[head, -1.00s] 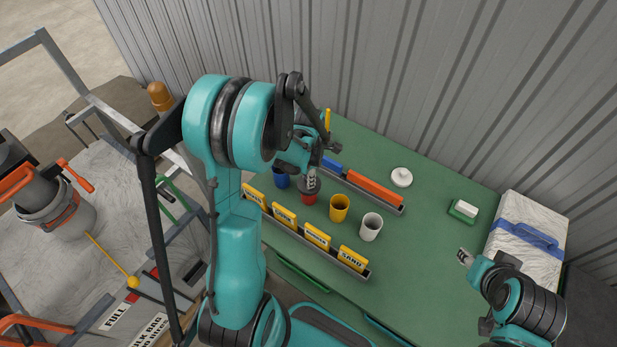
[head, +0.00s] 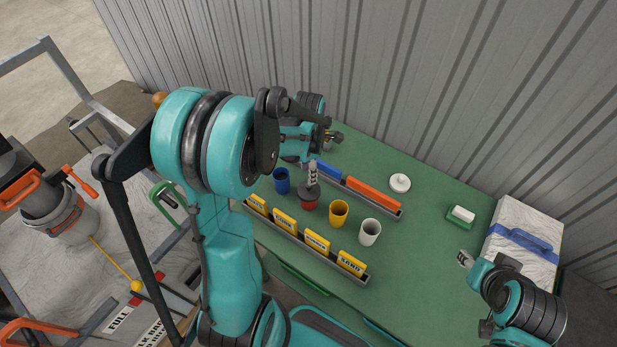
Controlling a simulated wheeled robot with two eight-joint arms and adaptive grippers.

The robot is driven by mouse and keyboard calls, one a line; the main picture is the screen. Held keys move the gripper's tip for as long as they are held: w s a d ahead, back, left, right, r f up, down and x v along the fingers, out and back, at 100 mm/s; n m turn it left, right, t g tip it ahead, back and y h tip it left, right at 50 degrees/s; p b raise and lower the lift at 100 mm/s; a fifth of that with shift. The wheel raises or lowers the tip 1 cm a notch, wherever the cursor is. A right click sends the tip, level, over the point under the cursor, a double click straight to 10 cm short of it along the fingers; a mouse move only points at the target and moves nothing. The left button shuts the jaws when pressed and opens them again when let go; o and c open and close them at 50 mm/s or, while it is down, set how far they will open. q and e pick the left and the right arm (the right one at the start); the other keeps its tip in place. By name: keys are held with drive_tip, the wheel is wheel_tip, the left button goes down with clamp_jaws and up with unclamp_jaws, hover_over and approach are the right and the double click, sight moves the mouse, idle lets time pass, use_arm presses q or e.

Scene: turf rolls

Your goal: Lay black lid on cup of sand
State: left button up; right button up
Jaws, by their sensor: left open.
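The black lid (head: 307,191) appears to sit on top of the red cup (head: 309,204). The label reading SAND (head: 351,263) stands in front of the white cup (head: 370,232), which is uncovered at the right end of the cup row. The cups' contents are too small to tell. My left gripper (head: 313,174) is open, its fingers pointing down just above the black lid; whether they touch it I cannot tell. My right gripper (head: 464,259) is above the table's right part, clear of the cups; its jaw opening is too small to judge.
A blue cup (head: 282,180) and a yellow cup (head: 338,213) flank the red one. A rail with blue and orange blocks (head: 373,193) lies behind. A white lid (head: 400,183) and a green tray with a white block (head: 462,214) stand farther right. The green table is clear between.

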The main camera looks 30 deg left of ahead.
use_arm(q)
drive_tip(key=s+d+r+m+t, duration=0.3)
drive_tip(key=s+d+r+m, duration=0.2)
drive_tip(key=m, duration=0.9)
drive_tip(key=s+d+r+m+t, duration=0.4)
drive_tip(key=r+m, duration=0.4)
drive_tip(key=m, duration=0.6)
drive_tip(key=shift+s+d+r+p, duration=0.35)
drive_tip(key=shift+s+d+r, duration=0.05)
drive_tip(key=shift+s+d, duration=0.5)
